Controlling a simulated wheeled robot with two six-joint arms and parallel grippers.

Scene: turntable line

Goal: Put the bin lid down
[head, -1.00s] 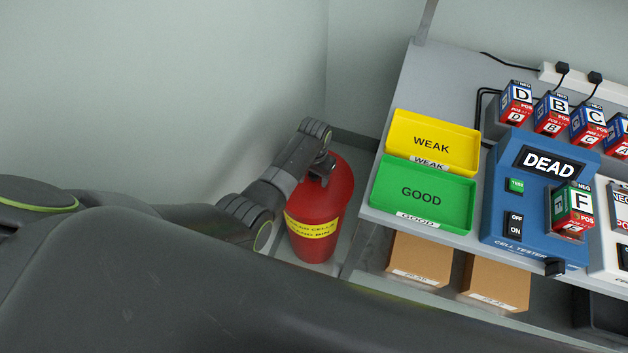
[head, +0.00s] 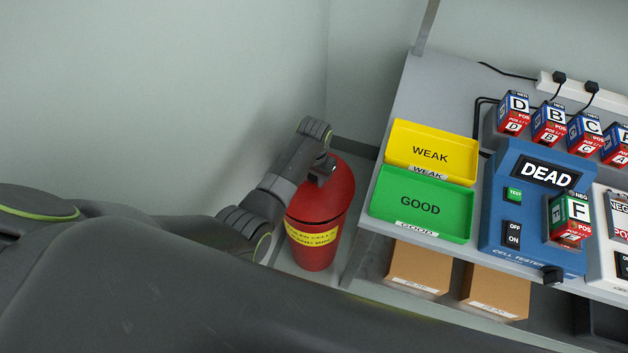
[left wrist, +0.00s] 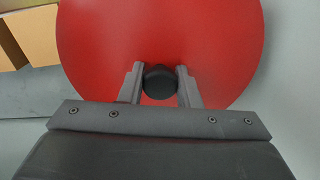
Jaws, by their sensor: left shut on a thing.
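The red bin (head: 312,246) with a yellow label stands on the floor left of the bench. Its red lid (head: 338,192) is on top of it; in the left wrist view the lid (left wrist: 160,35) fills the upper middle. My left gripper (head: 322,170) is over the lid. In the left wrist view its two fingers (left wrist: 160,84) are on either side of the lid's round black knob (left wrist: 160,80), shut on it. The lid looks level with the bin's mouth; whether a small gap lies under it I cannot tell. My right gripper is not in view.
The bench right of the bin holds a yellow WEAK tray (head: 398,157), a green GOOD tray (head: 384,210) and a blue cell tester (head: 495,225) reading DEAD, with cell F (head: 568,220) in it. Cardboard boxes (head: 417,267) sit below. A wall is behind the bin.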

